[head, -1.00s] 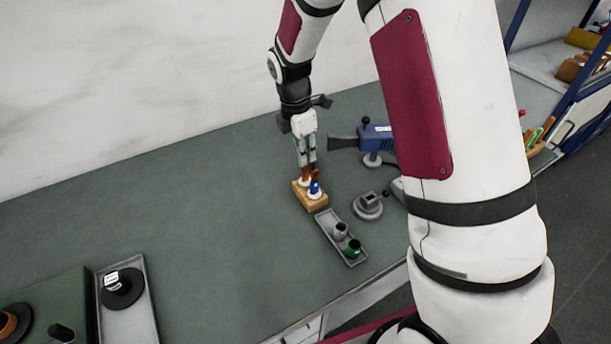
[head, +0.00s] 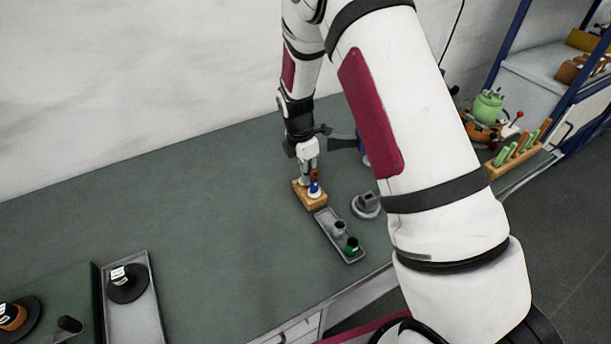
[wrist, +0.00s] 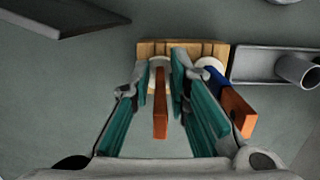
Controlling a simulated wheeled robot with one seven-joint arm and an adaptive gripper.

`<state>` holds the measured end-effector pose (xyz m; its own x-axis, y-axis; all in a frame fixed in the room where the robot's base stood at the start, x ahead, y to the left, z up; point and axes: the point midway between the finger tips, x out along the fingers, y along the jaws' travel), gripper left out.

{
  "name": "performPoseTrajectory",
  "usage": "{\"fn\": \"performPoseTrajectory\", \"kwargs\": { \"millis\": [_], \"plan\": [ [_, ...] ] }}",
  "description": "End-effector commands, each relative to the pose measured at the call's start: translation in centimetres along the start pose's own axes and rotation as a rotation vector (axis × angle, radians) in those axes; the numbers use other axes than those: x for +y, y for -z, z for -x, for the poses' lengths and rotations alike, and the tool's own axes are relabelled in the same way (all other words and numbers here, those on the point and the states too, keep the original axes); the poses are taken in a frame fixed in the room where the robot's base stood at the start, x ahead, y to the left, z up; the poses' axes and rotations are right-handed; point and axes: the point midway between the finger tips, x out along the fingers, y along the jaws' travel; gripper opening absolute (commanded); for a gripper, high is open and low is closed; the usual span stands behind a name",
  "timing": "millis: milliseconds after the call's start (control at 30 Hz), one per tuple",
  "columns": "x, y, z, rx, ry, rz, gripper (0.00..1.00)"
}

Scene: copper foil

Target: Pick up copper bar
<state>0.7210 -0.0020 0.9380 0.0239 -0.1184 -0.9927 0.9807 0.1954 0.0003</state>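My gripper (wrist: 160,78) is open, with its teal-padded fingers on either side of a copper bar (wrist: 160,112). Gaps show between the bar and the pads. The bar stands from a white collar on a wooden block (wrist: 220,46). A second copper bar (wrist: 237,110), with a blue part and a white collar, stands just outside the right finger. In the head view my gripper (head: 308,178) is low over the wooden block (head: 312,204). The second bar (head: 315,175) shows there, while the bar between the fingers is mostly hidden.
A grey tray (head: 327,222) with a grey and a green cup touches or nearly touches the block. A round grey fixture (head: 366,205) stands to the right, with a partly hidden blue tool behind. Spools lie at the lower left. The table left of the block is clear.

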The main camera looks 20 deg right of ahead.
Motion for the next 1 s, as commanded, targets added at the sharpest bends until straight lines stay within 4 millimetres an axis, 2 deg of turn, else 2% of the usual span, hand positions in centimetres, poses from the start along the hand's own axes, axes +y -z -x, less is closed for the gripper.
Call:
{"fn": "performPoseTrajectory", "kwargs": {
  "millis": [33, 100, 467, 567, 667, 1000],
  "plan": [
    [0.0, 0.0, 0.0, 0.0, 0.0, 0.0, 0.17],
    [0.0, 0.0, 0.0, 0.0, 0.0, 0.0, 0.01],
    [0.0, 0.0, 0.1, 0.0, -0.001, 0.0, 0.0],
    [0.1, -0.1, 0.7, 0.0, -0.003, -0.001, 0.0],
    [0.2, -0.2, 1.9, 0.001, -0.004, -0.001, 0.0],
    [0.1, -1.0, 7.9, 0.0, -0.004, 0.0, 0.0]
  ]
}}
